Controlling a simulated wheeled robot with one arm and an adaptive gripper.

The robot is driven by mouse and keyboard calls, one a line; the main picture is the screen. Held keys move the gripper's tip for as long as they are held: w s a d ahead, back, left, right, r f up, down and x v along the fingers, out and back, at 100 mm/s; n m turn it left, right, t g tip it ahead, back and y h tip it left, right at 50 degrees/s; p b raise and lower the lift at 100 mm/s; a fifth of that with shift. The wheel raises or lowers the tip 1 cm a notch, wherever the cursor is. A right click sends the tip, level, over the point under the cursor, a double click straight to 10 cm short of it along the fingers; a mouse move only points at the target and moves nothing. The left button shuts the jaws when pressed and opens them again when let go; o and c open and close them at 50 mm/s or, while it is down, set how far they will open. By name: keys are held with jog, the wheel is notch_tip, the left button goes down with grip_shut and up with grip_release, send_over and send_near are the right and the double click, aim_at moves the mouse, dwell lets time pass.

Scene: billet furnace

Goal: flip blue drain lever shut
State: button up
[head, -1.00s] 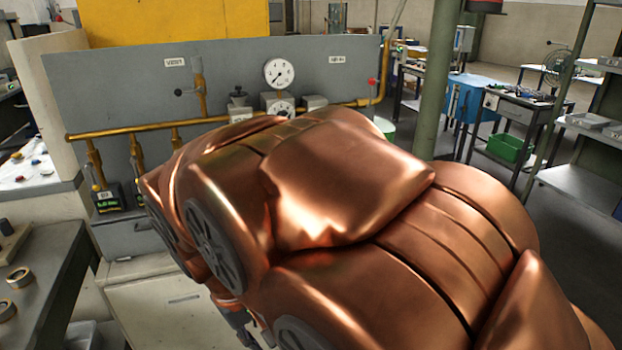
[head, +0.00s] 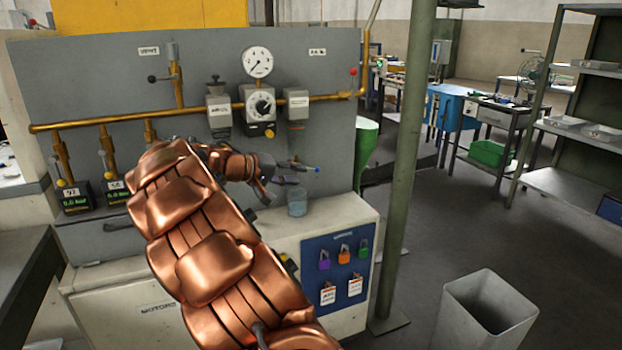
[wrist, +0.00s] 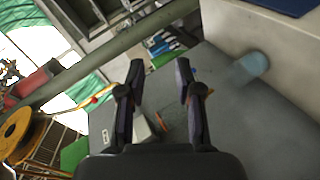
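The drain lever with a blue tip (head: 306,166) sticks out to the right below a grey unit on the panel, roughly level in the head view. I cannot make it out clearly in the wrist view. My gripper (head: 280,178) is just left of the lever in the head view, in front of the panel. Any gap in depth between them is unclear. In the wrist view my gripper (wrist: 157,75) has its two dark fingers apart, with nothing held between them.
A bluish cup (head: 297,203) stands on the bench below the lever; it also shows in the wrist view (wrist: 252,64). A dial gauge (head: 258,62) and knob unit (head: 260,103) are above. A green post (head: 405,150) and grey bin (head: 485,310) stand right, with open floor beyond.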

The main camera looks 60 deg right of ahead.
jog(key=w+d+f+h+b, duration=0.25)
jog(key=w+d+f, duration=0.2)
jog(key=d, duration=0.25)
jog(key=m+t+h+b, duration=0.1)
jog(key=h+b, duration=0.1)
jog(key=b, duration=0.1)
send_near(311, 169)
jog(key=w+x, duration=0.1)
jog(key=x, duration=0.2)
jog(key=shift+s+p+x, duration=0.2)
jog(key=shift+x, duration=1.7)
jog(key=shift+s+p+x, duration=0.15)
jog(key=shift+s+x, duration=0.05)
jog(key=shift+x, duration=1.7)
jog(key=shift+a+f, duration=0.1)
grip_shut()
